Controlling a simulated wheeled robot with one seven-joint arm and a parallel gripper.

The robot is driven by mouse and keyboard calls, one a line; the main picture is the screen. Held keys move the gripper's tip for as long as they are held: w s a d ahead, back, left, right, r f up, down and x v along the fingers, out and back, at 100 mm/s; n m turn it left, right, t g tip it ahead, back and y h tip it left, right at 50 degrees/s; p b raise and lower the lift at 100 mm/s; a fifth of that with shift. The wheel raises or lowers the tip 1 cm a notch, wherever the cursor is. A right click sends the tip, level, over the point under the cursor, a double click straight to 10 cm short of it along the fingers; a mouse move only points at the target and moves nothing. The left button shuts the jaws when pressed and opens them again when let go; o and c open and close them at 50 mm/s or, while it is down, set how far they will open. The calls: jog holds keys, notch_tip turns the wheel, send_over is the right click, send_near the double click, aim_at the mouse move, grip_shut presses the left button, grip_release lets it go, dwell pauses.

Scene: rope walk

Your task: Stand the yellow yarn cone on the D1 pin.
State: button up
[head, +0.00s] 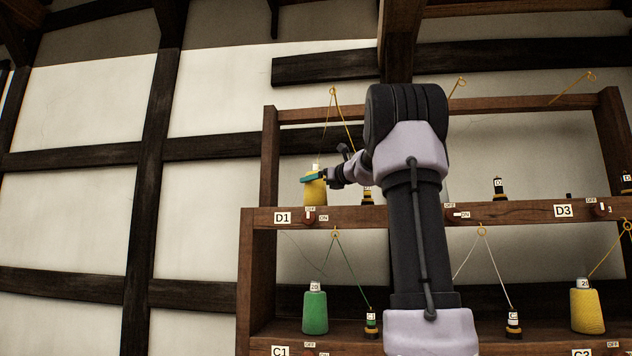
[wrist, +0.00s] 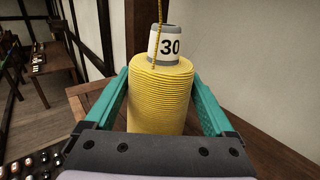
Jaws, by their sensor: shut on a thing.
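The yellow yarn cone (head: 315,191) stands upright at the D1 place on the upper shelf, above the D1 label (head: 283,218). In the wrist view the cone (wrist: 160,95) fills the middle, with a grey tip marked 30 (wrist: 169,46) and a yellow strand rising from it. My gripper (head: 314,180) is shut on the cone, its green fingers on either side of the yarn. They also show in the wrist view (wrist: 160,100). The D1 pin is hidden; I cannot tell whether the cone sits fully down on it.
The upper shelf (head: 380,216) carries small dark spools and switches. Below stand a green cone (head: 314,310) and another yellow cone (head: 587,308). A thread guide (head: 333,92) hangs above D1. My arm hides the middle of the rack.

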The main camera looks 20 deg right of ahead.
jog(key=shift+f, duration=0.1)
jog(key=o, duration=1.3)
jog(key=shift+c, duration=0.2)
jog(key=shift+v, duration=5.5)
